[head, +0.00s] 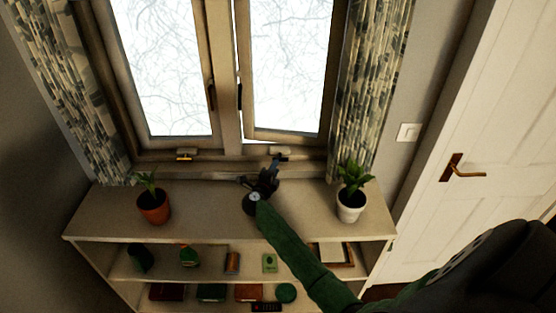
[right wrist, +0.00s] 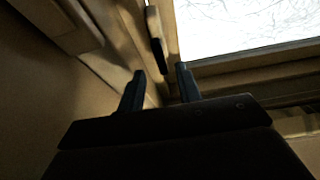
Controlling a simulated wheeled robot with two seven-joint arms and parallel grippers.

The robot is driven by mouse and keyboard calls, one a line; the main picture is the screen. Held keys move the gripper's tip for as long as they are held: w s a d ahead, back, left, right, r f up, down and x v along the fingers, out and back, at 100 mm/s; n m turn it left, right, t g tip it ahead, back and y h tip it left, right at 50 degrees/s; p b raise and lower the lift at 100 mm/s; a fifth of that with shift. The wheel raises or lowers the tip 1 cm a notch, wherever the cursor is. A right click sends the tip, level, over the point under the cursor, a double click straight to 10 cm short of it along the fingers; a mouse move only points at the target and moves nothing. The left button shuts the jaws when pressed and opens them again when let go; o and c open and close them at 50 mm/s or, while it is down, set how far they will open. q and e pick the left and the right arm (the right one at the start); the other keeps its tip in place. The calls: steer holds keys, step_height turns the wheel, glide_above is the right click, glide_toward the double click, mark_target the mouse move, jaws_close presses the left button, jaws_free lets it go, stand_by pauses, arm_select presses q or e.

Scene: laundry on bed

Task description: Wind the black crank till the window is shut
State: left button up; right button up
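The window's right sash (head: 287,136) stands slightly ajar, with a bright gap along its left and bottom edges. The black crank (head: 276,160) is on a pale housing under this sash, partly hidden by my gripper. In the right wrist view, a black crank handle (right wrist: 158,56) appears just beyond the fingertips. My right gripper (head: 268,179) is over the back of the shelf top, close to the crank. Its two fingers (right wrist: 160,77) are apart with nothing visibly held between them. Whether a finger touches the crank I cannot tell. My left gripper is out of view.
A terracotta-potted plant (head: 153,207) stands left on the shelf unit (head: 210,194), and a white-potted plant (head: 350,205) stands right. Another crank housing (head: 186,155) is under the left sash. Curtains (head: 365,90) hang at both sides. A white door (head: 480,130) is at right.

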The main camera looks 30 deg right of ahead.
mark_target(280, 158)
steer(key=p+x, duration=0.2)
steer(key=x, duration=0.3)
steer(key=shift+r, duration=0.2)
steer(key=shift+p+x, duration=0.35)
steer(key=shift+x, duration=0.45)
steer(key=shift+f, duration=0.2)
jaws_close()
